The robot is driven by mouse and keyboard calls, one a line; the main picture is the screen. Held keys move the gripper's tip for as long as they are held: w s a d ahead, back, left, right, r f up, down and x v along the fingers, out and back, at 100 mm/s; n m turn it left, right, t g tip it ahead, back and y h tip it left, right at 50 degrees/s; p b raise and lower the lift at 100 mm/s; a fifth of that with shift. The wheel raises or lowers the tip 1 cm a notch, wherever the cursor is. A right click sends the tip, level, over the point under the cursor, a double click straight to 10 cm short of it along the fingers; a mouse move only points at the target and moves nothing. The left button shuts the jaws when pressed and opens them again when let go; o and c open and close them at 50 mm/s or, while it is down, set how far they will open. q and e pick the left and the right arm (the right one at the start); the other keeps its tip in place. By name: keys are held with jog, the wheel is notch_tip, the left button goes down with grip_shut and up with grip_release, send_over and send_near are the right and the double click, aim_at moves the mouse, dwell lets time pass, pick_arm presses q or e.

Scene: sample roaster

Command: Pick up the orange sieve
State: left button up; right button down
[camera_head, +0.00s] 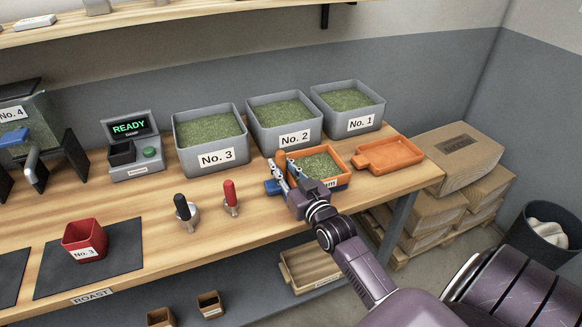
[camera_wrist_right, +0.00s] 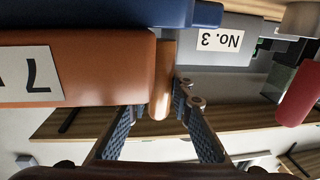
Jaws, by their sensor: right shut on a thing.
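The orange sieve (camera_head: 337,164) is a square box holding green beans, on the bench in front of bin No. 2. Its label is mostly hidden by my right gripper in the head view. A blue piece (camera_head: 272,187) shows below it. In the right wrist view, which is upside down, the sieve (camera_wrist_right: 110,65) shows a label with a 7, and the blue piece (camera_wrist_right: 110,12) lies against it. My right gripper (camera_head: 284,168) is shut on the sieve's rounded orange handle (camera_wrist_right: 161,85), which sits between the fingers. My left gripper is out of view.
Grey bins No. 3 (camera_head: 210,141), No. 2 (camera_head: 285,124) and No. 1 (camera_head: 347,108) stand behind. An empty orange tray (camera_head: 390,154) lies to the right. A black-handled tool (camera_head: 182,205) and a red-handled one (camera_head: 230,194) stand left. A red cup (camera_head: 84,240) sits on a dark mat.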

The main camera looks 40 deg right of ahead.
notch_tip(320, 180, up, 20)
jog(key=a+f+b, duration=0.3)
jog(key=f+b, duration=0.5)
jog(key=f, duration=0.7)
jog(key=shift+w+a, duration=0.35)
jog(key=shift+w, duration=0.1)
dwell(3.4)
jog(key=shift+f, duration=0.15)
dwell(0.5)
